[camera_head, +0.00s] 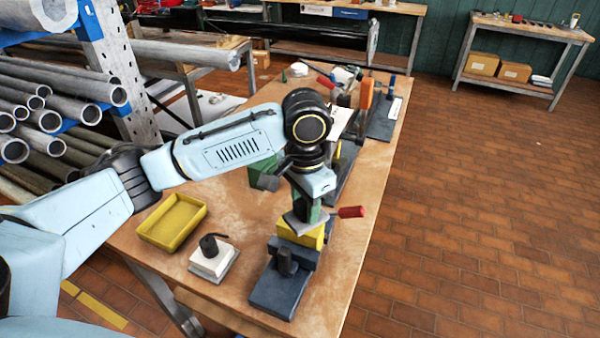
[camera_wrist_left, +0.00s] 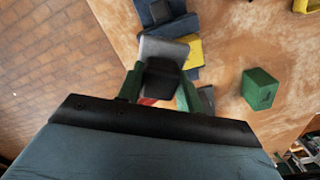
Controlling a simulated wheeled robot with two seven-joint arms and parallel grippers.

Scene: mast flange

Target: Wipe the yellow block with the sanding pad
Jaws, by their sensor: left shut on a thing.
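The yellow block (camera_head: 300,236) sits in a dark blue vise (camera_head: 285,288) near the front of the wooden bench. My left gripper (camera_head: 308,208) points down over the block. Its green fingers (camera_wrist_left: 160,90) are shut on the dark grip of the sanding pad (camera_wrist_left: 160,52), which has a flat light grey plate. The plate also shows in the head view (camera_head: 295,224), at the top of the block and covering part of it. I cannot tell whether pad and block touch. In the wrist view the yellow block (camera_wrist_left: 194,52) shows beside the plate. My right gripper is out of view.
A red handle (camera_head: 350,212) sticks out right of the vise. A green block (camera_wrist_left: 261,88) lies behind. Tools crowd the bench's far end.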

